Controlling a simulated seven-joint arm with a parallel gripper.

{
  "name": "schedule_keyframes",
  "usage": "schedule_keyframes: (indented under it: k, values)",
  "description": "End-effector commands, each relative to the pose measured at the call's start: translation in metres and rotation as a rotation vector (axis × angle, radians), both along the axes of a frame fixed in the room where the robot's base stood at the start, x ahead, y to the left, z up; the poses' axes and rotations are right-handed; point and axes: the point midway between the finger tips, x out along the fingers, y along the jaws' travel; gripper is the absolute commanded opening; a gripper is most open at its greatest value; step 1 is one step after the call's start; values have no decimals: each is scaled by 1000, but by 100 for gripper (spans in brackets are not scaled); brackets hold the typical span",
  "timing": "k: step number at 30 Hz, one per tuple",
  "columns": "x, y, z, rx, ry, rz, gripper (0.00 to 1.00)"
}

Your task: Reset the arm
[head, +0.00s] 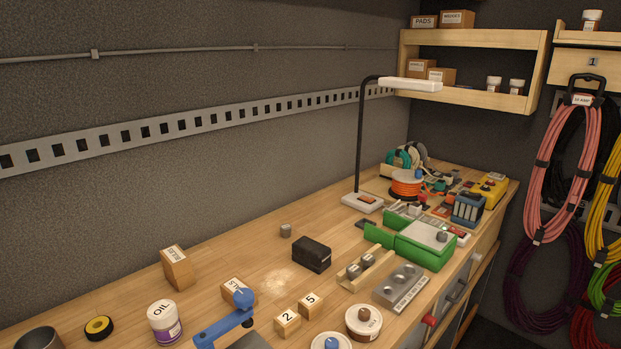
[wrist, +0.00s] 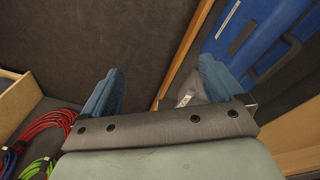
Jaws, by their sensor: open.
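My gripper (wrist: 160,84) shows in the wrist view with its two blue fingers wide apart. Nothing is between the fingers that I can see as held. Behind them are a dark grey surface and a wooden edge (wrist: 186,52). A grey item with a small white label (wrist: 185,100) shows near the right finger, partly hidden by it. My gripper does not show in the head view.
The wooden workbench (head: 225,262) holds a black box (head: 311,254), a green case (head: 425,246), numbered blocks, jars and a lamp (head: 361,140). Coiled cords (head: 570,160) hang at right. In the wrist view, red cord (wrist: 45,125) is at left and a blue case (wrist: 262,40) at right.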

Motion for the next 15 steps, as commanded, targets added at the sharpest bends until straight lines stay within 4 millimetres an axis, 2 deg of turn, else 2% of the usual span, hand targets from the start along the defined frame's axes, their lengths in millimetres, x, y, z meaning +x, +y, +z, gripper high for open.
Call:
schedule_keyframes:
  k: [1,6,11,15]
  values:
    - [-19,15,-14,7,45,34,94]
    - [-78,63,-52,36,188,146,94]
    - [-141,117,-74,78,312,223,94]
    - [-203,170,-81,123,418,256,94]
